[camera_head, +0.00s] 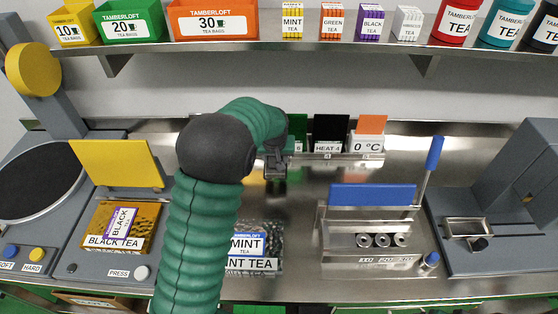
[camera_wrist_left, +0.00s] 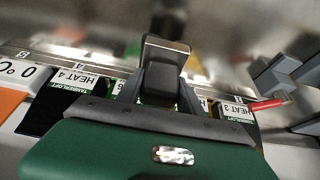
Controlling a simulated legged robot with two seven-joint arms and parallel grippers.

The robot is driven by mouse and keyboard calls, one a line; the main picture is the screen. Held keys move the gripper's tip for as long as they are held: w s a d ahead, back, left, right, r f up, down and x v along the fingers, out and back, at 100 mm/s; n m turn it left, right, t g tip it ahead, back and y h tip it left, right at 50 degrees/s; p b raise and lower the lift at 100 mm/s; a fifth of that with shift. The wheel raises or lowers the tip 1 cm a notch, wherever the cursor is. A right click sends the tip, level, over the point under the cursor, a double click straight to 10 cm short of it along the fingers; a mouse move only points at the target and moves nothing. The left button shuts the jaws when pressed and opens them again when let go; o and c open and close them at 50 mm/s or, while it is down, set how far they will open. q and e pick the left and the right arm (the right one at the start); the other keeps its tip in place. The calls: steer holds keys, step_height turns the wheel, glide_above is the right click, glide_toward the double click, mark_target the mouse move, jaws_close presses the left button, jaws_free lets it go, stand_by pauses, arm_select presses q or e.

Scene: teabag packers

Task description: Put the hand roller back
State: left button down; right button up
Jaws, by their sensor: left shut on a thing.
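My left gripper (camera_head: 276,168) is in front of the rack of heat cards at the back of the bench, seen past my green arm in the head view. In the left wrist view my left gripper (camera_wrist_left: 165,95) is shut on a dark block in a bright metal frame, which looks like the hand roller (camera_wrist_left: 166,54). My right gripper is in neither view.
The rack holds a black HEAT 4 card (camera_head: 331,131) and an orange-topped 0 °C card (camera_head: 368,136). A blue-topped stand (camera_head: 372,195) with an upright blue handle (camera_head: 434,155) is on the right. The mint tea pack (camera_head: 248,246) is partly behind my arm. A shelf (camera_head: 300,47) runs above.

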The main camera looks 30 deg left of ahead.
arm_select(q)
steer(key=shift+w+a, duration=0.3)
steer(key=shift+w, duration=0.1)
steer(key=shift+w+a+f, duration=0.1)
steer(key=shift+a+f, duration=0.1)
steer(key=shift+f, duration=0.05)
steer(key=f, duration=0.3)
steer(key=shift+w+d+p, duration=0.1)
steer(key=shift+w+p, duration=0.1)
steer(key=shift+p, duration=0.1)
steer(key=shift+d+f, duration=0.2)
steer(key=shift+d+r, duration=0.15)
steer(key=shift+d, duration=0.2)
steer(key=shift+s+a+f+b, duration=0.25)
steer(key=shift+s+f+b, duration=0.1)
steer(key=shift+f+b, duration=0.15)
steer(key=c, duration=0.8)
jaws_free()
steer(key=shift+d+f, duration=0.2)
steer(key=shift+d, duration=0.05)
steer(key=shift+o, duration=0.2)
steer(key=shift+s+a, duration=0.1)
